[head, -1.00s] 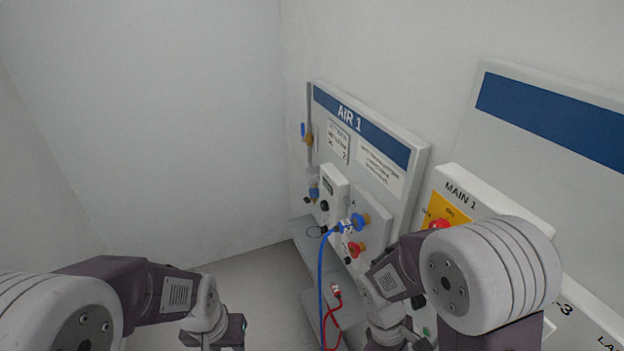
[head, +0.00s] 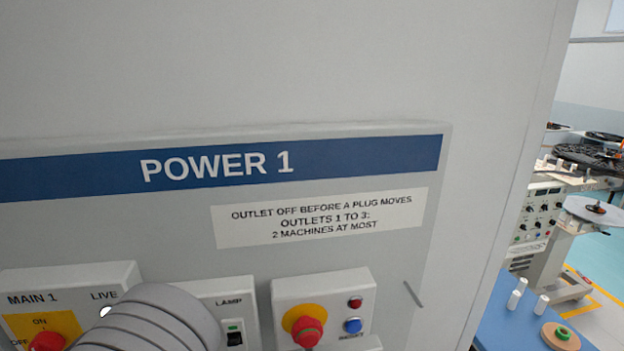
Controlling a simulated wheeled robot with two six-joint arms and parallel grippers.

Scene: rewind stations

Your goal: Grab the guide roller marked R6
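No roller with a readable R6 mark shows in the head view. Neither gripper is in view; only a rounded grey link of my arm shows at the bottom left, in front of the panel.
A POWER 1 panel (head: 330,157) fills the left and middle, with a red stop button (head: 307,332) and a blue reset button. The wall ends at the right. Beyond it are a blue bench (head: 500,330), a wooden disc (head: 560,337) and grey machines (head: 545,222).

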